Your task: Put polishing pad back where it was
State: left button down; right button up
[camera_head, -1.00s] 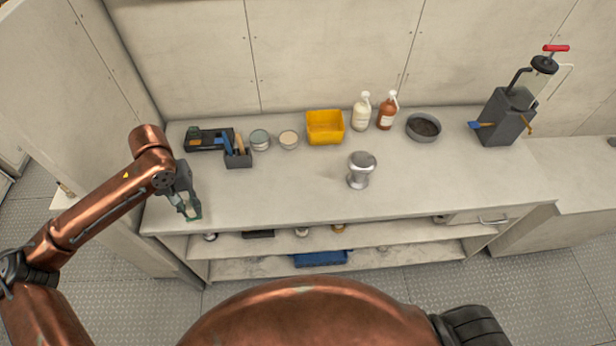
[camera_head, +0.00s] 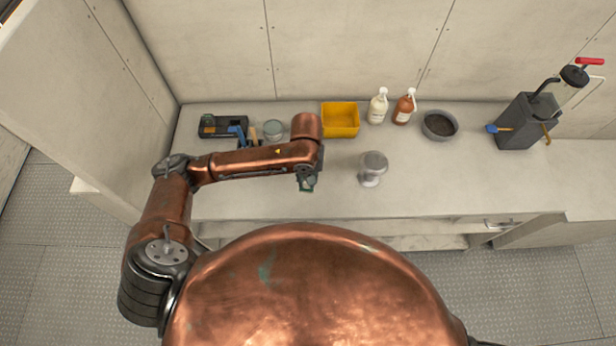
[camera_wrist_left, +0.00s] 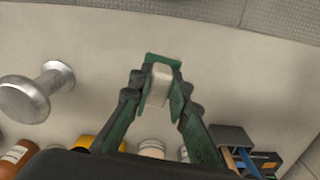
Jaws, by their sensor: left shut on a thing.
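My left gripper (camera_head: 307,184) is over the front middle of the worktop (camera_head: 250,203), left of the silver metal pedestal (camera_head: 372,169). In the left wrist view the gripper (camera_wrist_left: 162,75) is shut on a small pale block, which looks like the polishing pad (camera_wrist_left: 159,86). The pad sits between the green fingers, and the fingers partly cover it. In the head view the pad is too small to make out. The pedestal also shows in the left wrist view (camera_wrist_left: 35,92), apart from the gripper. My right gripper is not in view.
Along the back stand a black tray (camera_head: 221,126), a tin (camera_head: 273,130), a yellow bin (camera_head: 340,119), a white bottle (camera_head: 378,107), a brown bottle (camera_head: 404,108) and a grey bowl (camera_head: 439,125). A grey pump (camera_head: 525,123) stands right. The worktop right of the pedestal is clear.

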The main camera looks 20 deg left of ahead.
pick_arm(q)
jog(key=s+d+r+n+p, duration=0.1)
jog(key=s+d+p, duration=0.2)
jog(key=s+d, duration=0.3)
jog(key=shift+n, duration=0.3)
jog(key=w+a+f, duration=0.1)
jog(key=w, duration=0.1)
jog(key=w+a+f, duration=0.1)
jog(key=w+a, duration=0.1)
jog(key=w, duration=0.1)
jog(key=w+a+f+p, duration=0.1)
jog(key=w, duration=0.1)
jog(key=shift+w+a+f, duration=0.25)
jog(key=shift+a+f, duration=0.05)
jog(key=shift+a, duration=0.1)
jog(key=w+f, duration=0.1)
jog(key=w+a+f, duration=0.1)
jog(key=f, duration=0.1)
jog(key=w+a+f, duration=0.1)
jog(key=f, duration=0.1)
jog(key=shift+w, duration=0.4)
jog(key=shift+w+a+f, duration=0.35)
jog(key=shift+w+f, duration=0.1)
jog(key=shift+f, duration=1.7)
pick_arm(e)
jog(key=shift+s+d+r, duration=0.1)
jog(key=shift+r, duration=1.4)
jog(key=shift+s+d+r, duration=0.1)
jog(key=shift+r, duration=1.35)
